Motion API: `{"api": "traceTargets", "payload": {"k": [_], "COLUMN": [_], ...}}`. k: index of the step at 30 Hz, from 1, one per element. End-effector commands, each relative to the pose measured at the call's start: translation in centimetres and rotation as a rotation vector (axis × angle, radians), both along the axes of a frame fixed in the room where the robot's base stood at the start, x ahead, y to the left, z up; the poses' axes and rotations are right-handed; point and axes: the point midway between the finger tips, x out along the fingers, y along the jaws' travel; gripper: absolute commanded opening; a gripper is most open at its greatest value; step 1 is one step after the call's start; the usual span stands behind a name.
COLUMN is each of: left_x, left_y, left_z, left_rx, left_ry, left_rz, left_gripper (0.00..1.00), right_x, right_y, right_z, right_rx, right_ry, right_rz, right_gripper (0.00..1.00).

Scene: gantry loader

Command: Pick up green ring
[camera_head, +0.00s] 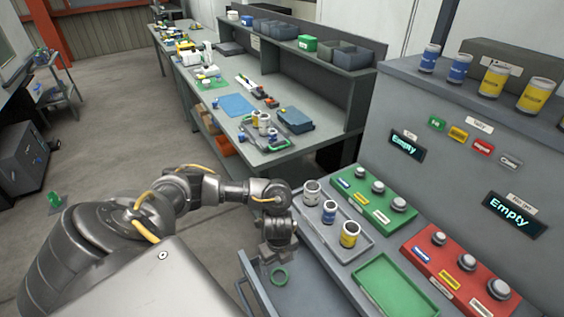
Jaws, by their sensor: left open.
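My right gripper does not show.
Right of the ring, a grey tray (366,243) holds several cylinders. A green panel (383,205), an empty green tray (388,288) and a red panel (455,280) with knobs stand further right. A workbench (262,155) with parts is behind.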

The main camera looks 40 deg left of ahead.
Motion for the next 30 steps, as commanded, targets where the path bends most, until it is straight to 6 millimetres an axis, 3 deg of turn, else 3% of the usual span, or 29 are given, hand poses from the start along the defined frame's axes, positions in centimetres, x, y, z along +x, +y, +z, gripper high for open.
{"api": "traceTargets", "payload": {"k": [1,6,15,24,30], "left_x": [-0.2,0.0,0.0,0.3,0.4], "left_y": [0.0,-0.1,0.0,0.2,0.2], "left_z": [-1.4,-3.5,-4.7,-8.8,-9.5], "left_rx": [-0.001,-0.002,-0.001,-0.002,-0.003], "left_ry": [0.004,0.004,0.002,0.004,0.001], "left_rz": [0.004,0.003,0.004,0.006,0.003], "left_gripper": [0.83,0.83,0.83,0.83,0.83], "right_x": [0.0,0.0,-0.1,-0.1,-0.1], "right_y": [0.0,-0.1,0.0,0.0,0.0], "right_z": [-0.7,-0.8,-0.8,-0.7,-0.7], "right_rx": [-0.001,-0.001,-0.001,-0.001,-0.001], "right_ry": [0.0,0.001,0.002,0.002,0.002], "right_rz": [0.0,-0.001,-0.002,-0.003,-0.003], "right_gripper": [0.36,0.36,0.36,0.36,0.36]}}
